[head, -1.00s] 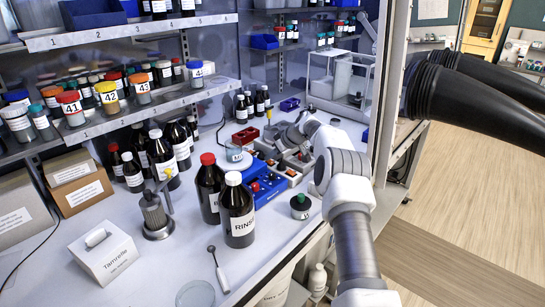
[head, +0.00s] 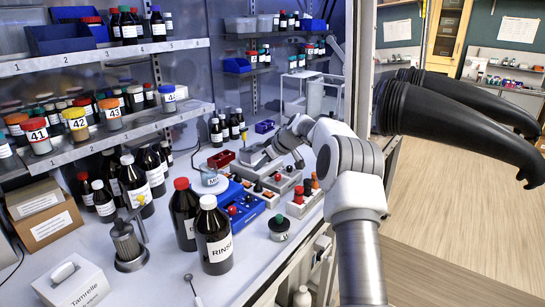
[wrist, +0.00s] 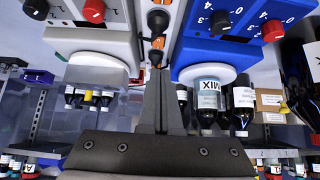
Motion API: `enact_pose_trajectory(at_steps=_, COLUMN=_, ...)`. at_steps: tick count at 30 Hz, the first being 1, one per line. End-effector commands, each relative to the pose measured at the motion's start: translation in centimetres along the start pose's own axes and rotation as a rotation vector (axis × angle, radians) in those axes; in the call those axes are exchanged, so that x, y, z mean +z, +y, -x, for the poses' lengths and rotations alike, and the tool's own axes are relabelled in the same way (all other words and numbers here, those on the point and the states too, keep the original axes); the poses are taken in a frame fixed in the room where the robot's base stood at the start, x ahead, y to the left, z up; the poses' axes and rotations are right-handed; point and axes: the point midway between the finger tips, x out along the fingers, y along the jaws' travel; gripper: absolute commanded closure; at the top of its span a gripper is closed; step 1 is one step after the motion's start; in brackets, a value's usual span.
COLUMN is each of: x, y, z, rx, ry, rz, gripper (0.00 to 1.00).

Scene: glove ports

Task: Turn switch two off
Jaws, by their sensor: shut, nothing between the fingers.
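My gripper (wrist: 160,95) is shut and empty in the wrist view, its dark fingers together. Just past the fingertips is a narrow grey strip with a row of dark and orange switch-like parts (wrist: 158,22). I cannot tell whether the tips touch them. No switch number is readable, so I cannot tell which is switch two or how it is set. In the head view my gripper (head: 250,157) is small, over the cluster of small boxes at the middle of the bench, its fingertips hard to make out.
A blue device (wrist: 225,50) with black and red knobs and a pale device (wrist: 90,42) with a red knob flank the strip. The RINSE bottle (head: 214,240) and a red-capped bottle (head: 184,213) stand nearer. Black gloves (head: 450,110) jut out at right.

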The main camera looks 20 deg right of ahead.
Motion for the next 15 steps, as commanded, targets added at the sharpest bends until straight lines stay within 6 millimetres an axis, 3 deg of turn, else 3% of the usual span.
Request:
enact_pose_trajectory(at_steps=7, x=0.1, y=0.1, z=5.3, rx=0.002, ry=0.000, rz=0.000, gripper=1.00)
enact_pose_trajectory(at_steps=15, x=0.1, y=0.0, z=7.9, rx=0.000, ry=0.000, rz=-0.001, gripper=1.00)
